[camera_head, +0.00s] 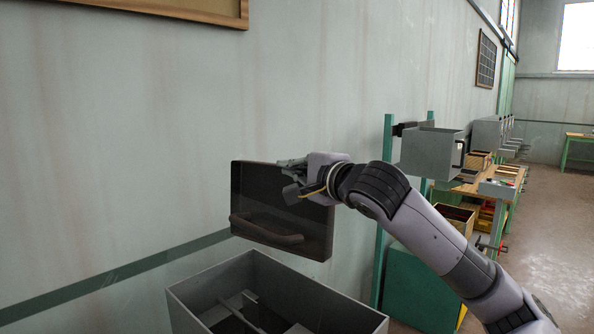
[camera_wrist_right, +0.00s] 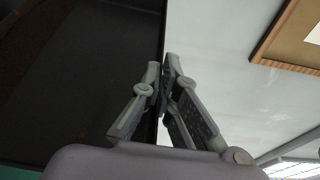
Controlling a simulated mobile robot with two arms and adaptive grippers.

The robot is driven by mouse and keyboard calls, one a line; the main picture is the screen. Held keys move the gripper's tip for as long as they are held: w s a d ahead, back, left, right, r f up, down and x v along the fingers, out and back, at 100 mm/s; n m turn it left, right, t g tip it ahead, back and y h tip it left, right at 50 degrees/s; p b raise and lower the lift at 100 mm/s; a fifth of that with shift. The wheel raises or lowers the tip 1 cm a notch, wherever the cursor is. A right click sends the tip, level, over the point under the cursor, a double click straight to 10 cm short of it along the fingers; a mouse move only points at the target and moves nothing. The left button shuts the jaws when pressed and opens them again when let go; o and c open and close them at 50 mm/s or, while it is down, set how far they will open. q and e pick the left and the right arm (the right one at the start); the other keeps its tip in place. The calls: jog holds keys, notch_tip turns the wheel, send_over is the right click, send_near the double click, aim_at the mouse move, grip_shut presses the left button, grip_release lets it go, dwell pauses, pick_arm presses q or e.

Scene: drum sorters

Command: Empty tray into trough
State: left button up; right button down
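The tray (camera_head: 262,192) is a dark, flat-sided box with a brown handle (camera_head: 267,232) on the side facing me. It is tipped steeply on its side, in the air above the grey trough (camera_head: 340,312). My right gripper (camera_head: 288,168) is at the tray's upper right edge. In the right wrist view the fingertips (camera_wrist_right: 164,76) close together on the edge of the dark tray (camera_wrist_right: 80,75). The tray's inside is hidden. The trough is open at the top, with grey bars inside. My left gripper is out of view.
A wall stands close behind the tray and trough. To the right are a green post (camera_head: 386,190), a grey box-shaped unit (camera_head: 430,153) and a wooden workbench (camera_head: 478,188) with bins. Open floor (camera_head: 560,220) lies at the far right.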

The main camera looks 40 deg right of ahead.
jog(key=s+a+r+n+t+p, duration=0.1)
jog(key=a+r+n+p, duration=0.2)
jog(key=a+r, duration=0.15)
jog(key=w+d+f+m+g+y, duration=0.2)
jog(key=d+f+m, duration=0.5)
jog(key=d+f, duration=0.7)
jog(key=w+d+f+m+g+y+b, duration=0.1)
jog(key=w+d+f+m+g+y, duration=0.1)
jog(key=d+f+m, duration=0.6)
jog(key=shift+w+d+f+g+y, duration=0.3)
jog(key=shift+w+d+f+y, duration=0.7)
jog(key=shift+d+f, duration=2.75)
